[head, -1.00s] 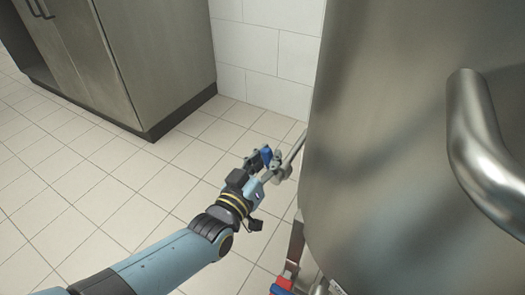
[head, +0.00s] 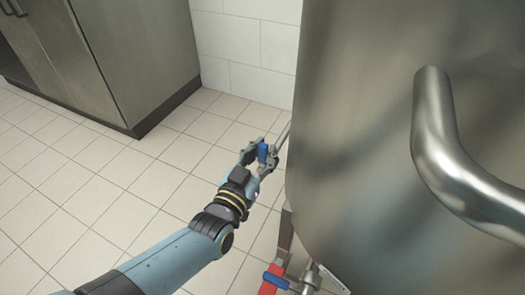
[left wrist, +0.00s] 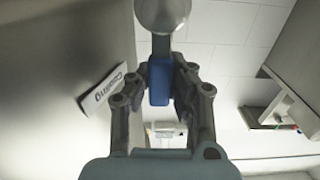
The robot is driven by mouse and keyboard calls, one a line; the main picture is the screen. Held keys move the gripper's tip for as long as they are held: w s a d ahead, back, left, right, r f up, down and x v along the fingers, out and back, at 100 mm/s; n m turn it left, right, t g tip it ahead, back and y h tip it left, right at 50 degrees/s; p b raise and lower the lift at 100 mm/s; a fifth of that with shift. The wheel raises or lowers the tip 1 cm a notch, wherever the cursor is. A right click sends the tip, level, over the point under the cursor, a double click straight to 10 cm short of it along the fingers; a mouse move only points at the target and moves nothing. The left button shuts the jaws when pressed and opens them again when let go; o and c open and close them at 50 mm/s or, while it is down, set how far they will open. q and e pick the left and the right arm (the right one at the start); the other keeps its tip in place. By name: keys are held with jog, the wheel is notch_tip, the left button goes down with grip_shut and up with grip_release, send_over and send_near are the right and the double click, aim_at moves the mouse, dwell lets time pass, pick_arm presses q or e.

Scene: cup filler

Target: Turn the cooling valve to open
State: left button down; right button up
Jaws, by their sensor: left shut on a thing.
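The cooling valve has a blue handle (head: 262,153) on a thin metal pipe (head: 283,138) at the left side of the large steel tank. My left gripper (head: 261,160) is shut on this handle. In the left wrist view, the blue handle (left wrist: 160,82) stands between the two fingers of my left gripper (left wrist: 169,82), below a rounded metal part (left wrist: 162,14). A white label reading "Cooling" (left wrist: 104,89) is on the tank wall beside it. My right gripper is not in view.
The steel tank (head: 350,130) fills the right, with a thick curved handle (head: 435,140) in front. A second blue-handled valve (head: 275,280) sits low by a red part (head: 269,268). A steel cabinet (head: 120,60) stands at back left. The tiled floor (head: 70,180) is clear.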

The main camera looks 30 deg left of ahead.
pick_arm(q)
jog(key=shift+s+f, duration=0.1)
jog(key=shift+f, duration=0.05)
jog(key=c, duration=1.2)
grip_release()
jog(key=shift+o, duration=0.2)
jog(key=s, duration=1.2)
jog(key=shift+d, duration=0.4)
